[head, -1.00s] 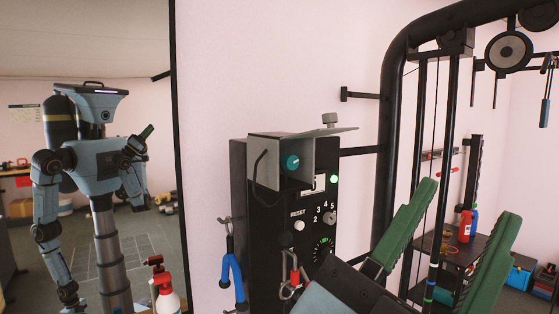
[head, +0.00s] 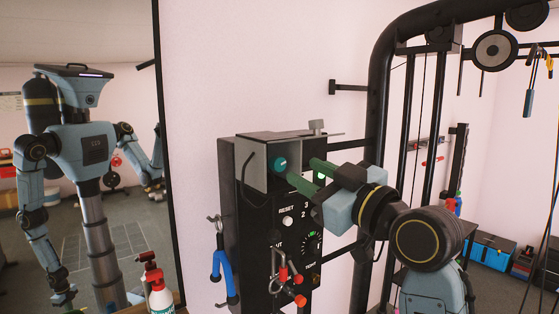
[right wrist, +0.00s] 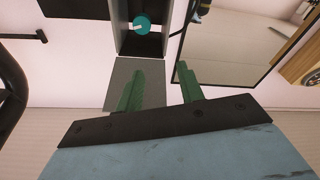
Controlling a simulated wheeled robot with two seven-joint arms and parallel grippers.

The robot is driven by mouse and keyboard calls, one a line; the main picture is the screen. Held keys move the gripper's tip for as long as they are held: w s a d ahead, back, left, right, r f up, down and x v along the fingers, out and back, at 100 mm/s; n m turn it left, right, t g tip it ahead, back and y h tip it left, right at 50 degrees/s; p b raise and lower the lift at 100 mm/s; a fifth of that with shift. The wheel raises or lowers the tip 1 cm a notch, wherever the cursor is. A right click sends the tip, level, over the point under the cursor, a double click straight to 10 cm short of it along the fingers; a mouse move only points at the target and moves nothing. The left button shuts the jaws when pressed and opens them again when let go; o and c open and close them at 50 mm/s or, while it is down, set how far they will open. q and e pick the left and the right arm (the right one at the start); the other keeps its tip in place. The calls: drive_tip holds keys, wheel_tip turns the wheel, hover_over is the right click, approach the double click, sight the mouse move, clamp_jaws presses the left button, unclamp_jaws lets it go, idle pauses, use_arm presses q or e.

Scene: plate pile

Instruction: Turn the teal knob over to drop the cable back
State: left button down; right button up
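The teal knob (head: 280,164) sits inside an open grey metal housing (head: 252,160) at the top of a black control box (head: 232,215). In the right wrist view the knob (right wrist: 142,24) shows beyond the fingers, with a pale mark on its face. My right gripper (head: 302,172) is open in front of the housing, its green fingers pointing at the knob side. In the wrist view both fingers (right wrist: 162,75) are apart with nothing between them, and a gap to the knob shows. My left gripper is not directly in view.
A white reset button (head: 288,221), numbered markings and red-handled clips (head: 298,299) are on the box below. A mirror (head: 120,215) reflects me. Black machine tubing (head: 378,110) stands behind my right arm.

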sight(281, 165)
drive_tip(key=w+a+p, duration=0.1)
drive_tip(key=w, duration=0.3)
drive_tip(key=w+a+f+m+h+p, duration=0.1)
drive_tip(key=w+a, duration=0.1)
drive_tip(key=w, duration=0.2)
drive_tip(key=w+a+m+g+p, duration=0.1)
drive_tip(key=w+a+p, duration=0.1)
drive_tip(key=w, duration=0.2)
drive_tip(key=shift+w+a+f+h, duration=0.15)
drive_tip(key=shift+w+f+h, duration=0.05)
drive_tip(key=shift+f+h, duration=0.1)
drive_tip(key=shift+c, duration=0.5)
drive_tip(key=c, duration=0.6)
drive_tip(key=shift+r+m, duration=0.1)
drive_tip(key=shift+m, duration=0.2)
